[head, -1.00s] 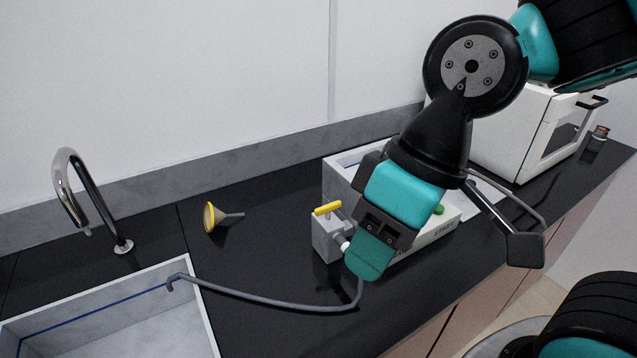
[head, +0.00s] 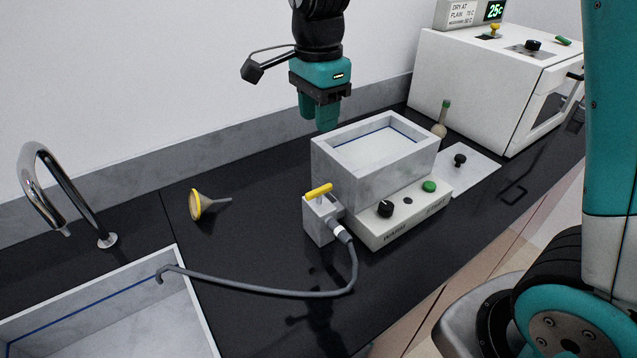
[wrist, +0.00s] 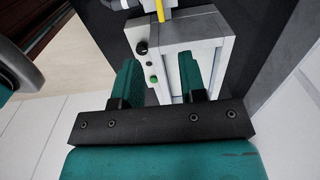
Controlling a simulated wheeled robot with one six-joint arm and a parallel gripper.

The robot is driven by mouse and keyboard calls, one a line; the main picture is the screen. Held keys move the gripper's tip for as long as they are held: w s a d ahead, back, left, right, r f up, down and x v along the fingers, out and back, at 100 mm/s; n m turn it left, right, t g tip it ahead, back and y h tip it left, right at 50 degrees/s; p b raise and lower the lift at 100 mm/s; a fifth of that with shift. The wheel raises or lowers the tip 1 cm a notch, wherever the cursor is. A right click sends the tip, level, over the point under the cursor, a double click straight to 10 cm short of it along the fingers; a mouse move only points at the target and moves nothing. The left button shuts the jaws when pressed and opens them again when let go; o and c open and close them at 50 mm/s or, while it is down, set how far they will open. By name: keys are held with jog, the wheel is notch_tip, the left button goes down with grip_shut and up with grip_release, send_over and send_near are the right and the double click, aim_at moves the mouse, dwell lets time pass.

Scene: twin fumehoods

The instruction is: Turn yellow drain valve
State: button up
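The yellow drain valve (head: 319,190) is a short bar handle on top of a grey block at the left front corner of the white bath (head: 328,152). In the wrist view the yellow handle (wrist: 160,10) shows at the top edge, partly cut off. My gripper (head: 318,118) hangs fingers down, above and behind the bath's left back corner, apart from the valve. In the wrist view the gripper (wrist: 157,64) has its two teal fingers spread with nothing held between them.
A grey hose (head: 270,291) runs from the valve block to the sink (head: 192,300) at left. A white oven (head: 470,90) stands at right. A brown-green tool (head: 441,120) is behind the bath.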

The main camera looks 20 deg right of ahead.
aim_at(319, 189)
notch_tip(319, 189, down, 16)
jog(key=p, duration=0.2)
jog(key=shift+s+p, duration=0.1)
jog(key=shift+p, duration=0.2)
grip_shut()
